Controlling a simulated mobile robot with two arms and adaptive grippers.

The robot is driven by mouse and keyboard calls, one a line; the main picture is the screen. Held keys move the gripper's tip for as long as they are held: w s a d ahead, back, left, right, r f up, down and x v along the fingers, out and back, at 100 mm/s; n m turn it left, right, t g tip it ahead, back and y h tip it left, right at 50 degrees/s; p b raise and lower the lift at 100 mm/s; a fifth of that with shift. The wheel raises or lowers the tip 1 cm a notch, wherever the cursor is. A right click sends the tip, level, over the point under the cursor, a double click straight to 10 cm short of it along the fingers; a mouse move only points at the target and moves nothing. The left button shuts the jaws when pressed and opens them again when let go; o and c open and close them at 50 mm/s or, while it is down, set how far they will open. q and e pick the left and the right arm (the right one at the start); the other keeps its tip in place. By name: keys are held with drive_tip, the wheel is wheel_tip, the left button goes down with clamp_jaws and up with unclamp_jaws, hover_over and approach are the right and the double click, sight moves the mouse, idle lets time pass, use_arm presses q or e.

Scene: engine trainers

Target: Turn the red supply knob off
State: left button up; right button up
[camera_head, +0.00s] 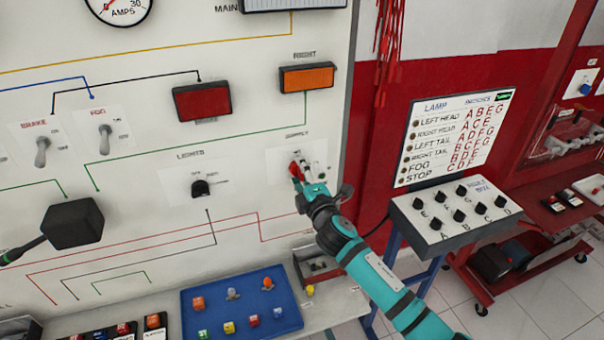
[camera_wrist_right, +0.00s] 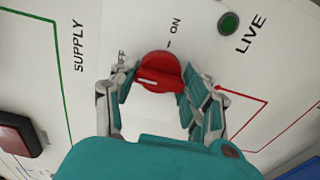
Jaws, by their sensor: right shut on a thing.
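The red supply knob (camera_wrist_right: 160,72) sits on the white panel between the OFF and ON labels in the right wrist view. Its raised ridge lies roughly crosswise there; I cannot tell exactly which label it points to. In the head view the knob (camera_head: 295,171) shows partly behind my gripper. My right gripper (camera_wrist_right: 161,90) has one finger on each side of the knob and is shut on it; it also shows in the head view (camera_head: 305,180). A green LIVE lamp (camera_wrist_right: 229,22) is beside the ON label. My left gripper is not in view.
The black lights knob (camera_head: 201,188) is left of the supply knob. A black box on a stalk (camera_head: 73,223) stands out at the left. Below are a blue tray (camera_head: 245,309) of small parts and an open box (camera_head: 318,268). A switch box (camera_head: 455,212) stands right.

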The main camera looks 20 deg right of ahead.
drive_tip(key=o, duration=1.2)
drive_tip(key=s, duration=1.2)
drive_tip(key=shift+d, duration=0.2)
